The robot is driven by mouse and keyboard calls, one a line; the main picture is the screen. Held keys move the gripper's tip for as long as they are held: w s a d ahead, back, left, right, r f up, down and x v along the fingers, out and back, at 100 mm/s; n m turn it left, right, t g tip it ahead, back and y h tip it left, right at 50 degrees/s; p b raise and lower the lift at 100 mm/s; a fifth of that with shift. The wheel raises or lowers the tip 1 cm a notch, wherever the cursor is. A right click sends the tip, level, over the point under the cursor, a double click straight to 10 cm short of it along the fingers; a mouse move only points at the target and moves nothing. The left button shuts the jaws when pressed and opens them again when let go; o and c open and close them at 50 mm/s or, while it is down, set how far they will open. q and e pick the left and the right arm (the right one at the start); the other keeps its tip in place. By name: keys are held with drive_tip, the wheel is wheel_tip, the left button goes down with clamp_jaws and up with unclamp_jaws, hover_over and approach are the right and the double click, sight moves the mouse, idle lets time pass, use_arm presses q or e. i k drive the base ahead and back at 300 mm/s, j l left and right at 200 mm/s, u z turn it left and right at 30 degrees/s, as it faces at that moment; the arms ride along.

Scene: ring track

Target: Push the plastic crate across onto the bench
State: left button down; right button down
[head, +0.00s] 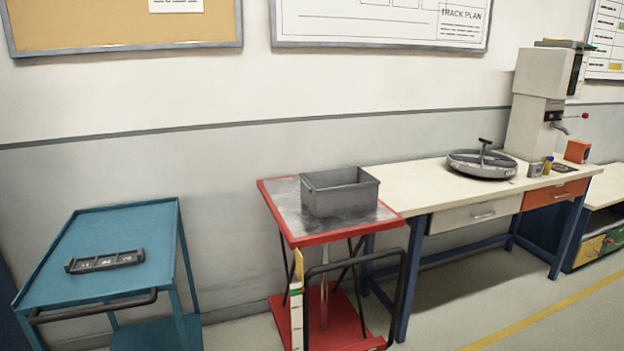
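The grey plastic crate (340,196) sits upright on the metal top of a red-framed cart (284,212), toward the cart's right side. It looks open at the top, and its inside floor is mostly hidden by the front wall. The bench (430,185) has a pale top and blue legs and stands directly right of the cart. The crate is on the cart, apart from the bench top. Neither of my grippers shows in the head view.
A round grey tray with a handle (482,165), a white machine (536,105) and an orange box (577,151) stand farther along the bench. The bench's left end is clear. A teal cart (95,287) carrying a dark tray (104,261) stands at the left.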

sight(333, 192)
drive_tip(key=i+l+u, duration=0.65)
drive_tip(key=i+l, duration=0.15)
drive_tip(key=l, duration=0.15)
drive_tip(key=i+l+u, duration=0.45)
drive_tip(key=l, duration=0.3)
drive_tip(key=k, duration=0.1)
